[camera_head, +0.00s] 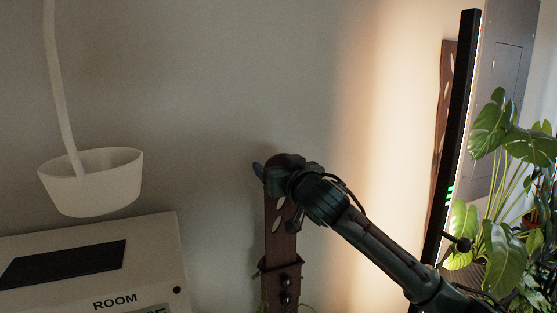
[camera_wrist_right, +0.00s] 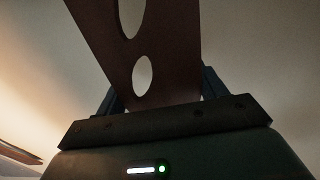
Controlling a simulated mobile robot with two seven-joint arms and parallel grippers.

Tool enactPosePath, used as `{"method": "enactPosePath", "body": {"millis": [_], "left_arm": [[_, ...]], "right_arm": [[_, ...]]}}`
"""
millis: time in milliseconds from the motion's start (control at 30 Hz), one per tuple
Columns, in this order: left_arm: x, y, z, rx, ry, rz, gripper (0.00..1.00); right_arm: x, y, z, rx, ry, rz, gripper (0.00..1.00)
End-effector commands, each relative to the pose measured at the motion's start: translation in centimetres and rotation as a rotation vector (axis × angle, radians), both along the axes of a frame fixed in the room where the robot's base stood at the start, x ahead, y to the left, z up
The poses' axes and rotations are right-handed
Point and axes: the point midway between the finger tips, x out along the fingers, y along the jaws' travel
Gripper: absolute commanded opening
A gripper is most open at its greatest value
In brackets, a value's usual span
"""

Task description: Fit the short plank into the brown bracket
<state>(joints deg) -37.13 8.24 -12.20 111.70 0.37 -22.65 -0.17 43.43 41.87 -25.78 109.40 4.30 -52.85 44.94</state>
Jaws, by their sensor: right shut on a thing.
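The short plank (camera_head: 272,232) is dark reddish brown with oval holes and stands roughly upright near the wall. My right gripper (camera_head: 265,170) is shut on its top end. In the right wrist view the plank (camera_wrist_right: 183,55) runs between the two blue fingers of the gripper (camera_wrist_right: 160,94). The brown bracket (camera_head: 283,270) is directly below, with dark round knobs on its front. The plank's lower end meets the bracket's top; I cannot tell how deep it sits. The bracket's bottom is cut off by the frame. My left gripper is not in view.
A white hanging pot (camera_head: 92,185) and a white box marked ROOM (camera_head: 150,260) are at the left. At the right, a tall black-edged panel (camera_head: 458,130) stands before another brown plank (camera_head: 444,100) and a leafy plant (camera_head: 500,240). The wall above the gripper is clear.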

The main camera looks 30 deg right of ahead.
Motion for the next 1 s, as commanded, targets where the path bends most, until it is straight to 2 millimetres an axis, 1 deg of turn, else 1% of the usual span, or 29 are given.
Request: {"method": "enactPosePath", "body": {"millis": [400, 500, 700, 1000], "left_arm": [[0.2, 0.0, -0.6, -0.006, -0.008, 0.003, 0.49], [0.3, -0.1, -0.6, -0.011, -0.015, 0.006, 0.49], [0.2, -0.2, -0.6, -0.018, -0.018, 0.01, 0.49], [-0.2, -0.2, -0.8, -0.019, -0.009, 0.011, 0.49]], "right_arm": [[0.0, 0.0, -2.7, 0.0, -0.001, 0.0, 0.31], [0.0, 0.0, -3.2, 0.0, -0.001, 0.0, 0.31], [0.0, 0.0, -3.7, -0.001, -0.002, -0.001, 0.31], [0.0, 0.0, -3.8, 0.0, -0.002, 0.0, 0.31]]}}
